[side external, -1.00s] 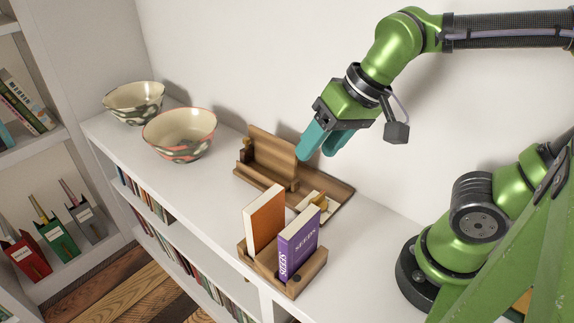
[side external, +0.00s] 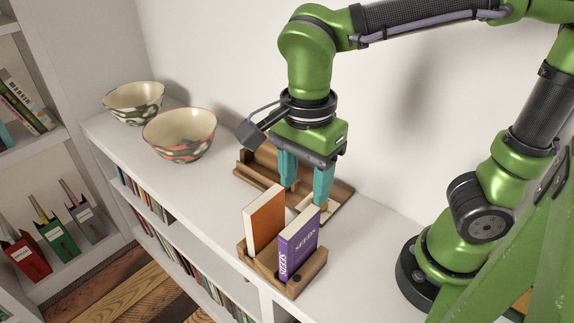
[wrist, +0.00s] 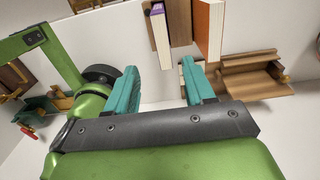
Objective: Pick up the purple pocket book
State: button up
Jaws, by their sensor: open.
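The purple pocket book (side external: 298,246), with "SEEDS" on its cover and spine, stands upright in a small wooden holder (side external: 292,288) on the white shelf top. An orange-brown book (side external: 264,219) stands to its left in the same holder, with a gap between them. My gripper (side external: 304,192) points down with teal fingers apart and empty, above and behind the books. In the wrist view, the purple book (wrist: 157,12) shows its pale page edges beyond the fingers (wrist: 160,80), and the orange book (wrist: 209,22) is to its right.
A wooden tray with a raised ledge (side external: 252,172) lies behind the books, partly hidden by my gripper. Two patterned bowls, the nearer one pink-rimmed (side external: 180,135) and the other farther back (side external: 134,102), stand at the left.

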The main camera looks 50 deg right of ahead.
aim_at(300, 221)
jog(key=f, duration=1.1)
jog(key=shift+w+f, duration=0.2)
jog(key=shift+f, duration=0.1)
grip_shut()
